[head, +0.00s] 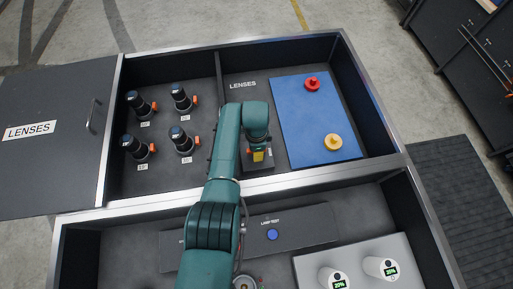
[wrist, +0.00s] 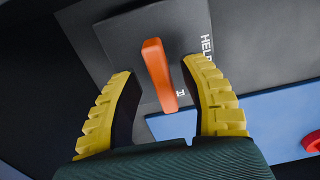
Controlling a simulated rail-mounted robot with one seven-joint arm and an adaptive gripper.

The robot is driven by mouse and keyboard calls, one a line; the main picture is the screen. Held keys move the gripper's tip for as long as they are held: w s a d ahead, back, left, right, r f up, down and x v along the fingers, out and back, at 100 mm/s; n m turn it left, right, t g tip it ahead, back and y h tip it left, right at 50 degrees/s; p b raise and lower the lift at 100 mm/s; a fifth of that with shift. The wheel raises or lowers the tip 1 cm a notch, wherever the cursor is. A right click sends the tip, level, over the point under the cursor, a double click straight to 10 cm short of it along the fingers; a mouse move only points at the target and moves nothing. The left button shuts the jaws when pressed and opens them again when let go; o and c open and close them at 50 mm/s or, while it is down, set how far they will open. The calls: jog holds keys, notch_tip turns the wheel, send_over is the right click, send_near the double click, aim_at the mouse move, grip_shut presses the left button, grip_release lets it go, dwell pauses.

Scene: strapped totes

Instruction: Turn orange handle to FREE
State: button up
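The orange handle (wrist: 160,75) is a flat bar on a grey plate (wrist: 115,35) in the wrist view. White lettering starting "HEL" is beside it, partly hidden by a finger. My gripper (wrist: 161,84) is open, with one yellow finger on each side of the handle and a visible gap on both sides. In the head view my gripper (head: 258,155) is over the unit beside the blue board, and only a bit of orange (head: 249,150) shows there. No FREE mark is readable.
A blue board (head: 310,115) to the right holds a red knob (head: 312,83) and a yellow knob (head: 333,142). Several black lens units with orange levers stand in the left compartment (head: 165,165). A tote wall (head: 300,181) runs below my gripper.

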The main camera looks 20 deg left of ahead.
jog(key=shift+w+r, duration=0.15)
notch_tip(320, 180, up, 12)
dwell(0.4)
dwell(0.4)
